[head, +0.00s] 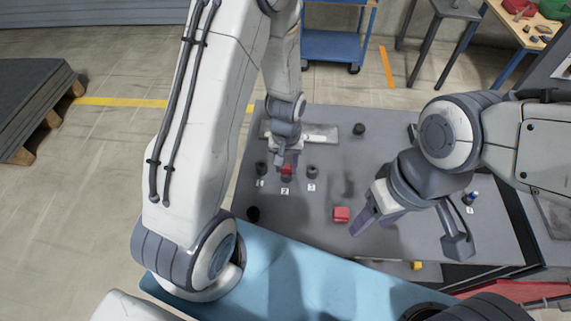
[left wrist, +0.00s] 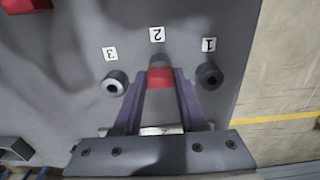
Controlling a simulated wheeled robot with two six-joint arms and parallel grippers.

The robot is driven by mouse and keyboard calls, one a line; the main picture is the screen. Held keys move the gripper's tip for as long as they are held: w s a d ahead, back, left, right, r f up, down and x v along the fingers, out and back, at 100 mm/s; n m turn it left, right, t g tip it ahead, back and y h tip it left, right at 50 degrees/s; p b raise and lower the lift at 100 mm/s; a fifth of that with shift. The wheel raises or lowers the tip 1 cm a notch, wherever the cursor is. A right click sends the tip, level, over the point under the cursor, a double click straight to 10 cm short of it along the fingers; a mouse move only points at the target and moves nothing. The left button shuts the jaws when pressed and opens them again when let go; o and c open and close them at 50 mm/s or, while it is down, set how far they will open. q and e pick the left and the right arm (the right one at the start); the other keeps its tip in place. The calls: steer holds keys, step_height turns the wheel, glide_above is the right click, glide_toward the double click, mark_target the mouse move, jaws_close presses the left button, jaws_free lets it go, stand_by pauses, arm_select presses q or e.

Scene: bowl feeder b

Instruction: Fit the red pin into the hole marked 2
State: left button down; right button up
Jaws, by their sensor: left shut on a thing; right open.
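My left gripper (head: 287,166) is shut on the red pin (head: 287,170), at the middle of a row of round dark sockets on the grey table. In the left wrist view the red pin (left wrist: 160,78) is between the purple fingers, in front of the socket marked 2 (left wrist: 158,59). The pin partly hides that socket; whether its tip is inside or just above the hole I cannot tell. The label 2 (head: 285,191) shows in the head view. My right gripper (head: 376,224) is open and empty over the table, right of a red block.
The sockets marked 1 (left wrist: 209,75) and 3 (left wrist: 115,83) stand close on either side. The red block (head: 341,214) lies to the right. Dark round pieces stand at the left front (head: 253,213) and at the back (head: 359,129).

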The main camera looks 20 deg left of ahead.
arm_select(q)
steer(key=shift+c, duration=1.9)
jaws_free()
steer(key=shift+r, duration=0.1)
step_height(320, 180, up, 10)
steer(key=b, duration=0.1)
steer(key=s+d+r+m+b, duration=0.1)
steer(key=s+d+r+m, duration=0.2)
steer(key=s, duration=0.6)
steer(key=s+d+r+m+h+b, duration=0.1)
steer(key=s+d+r+m, duration=0.3)
steer(key=s+d+m, duration=0.3)
steer(key=shift+s+d, duration=0.85)
steer(key=shift+d, duration=0.25)
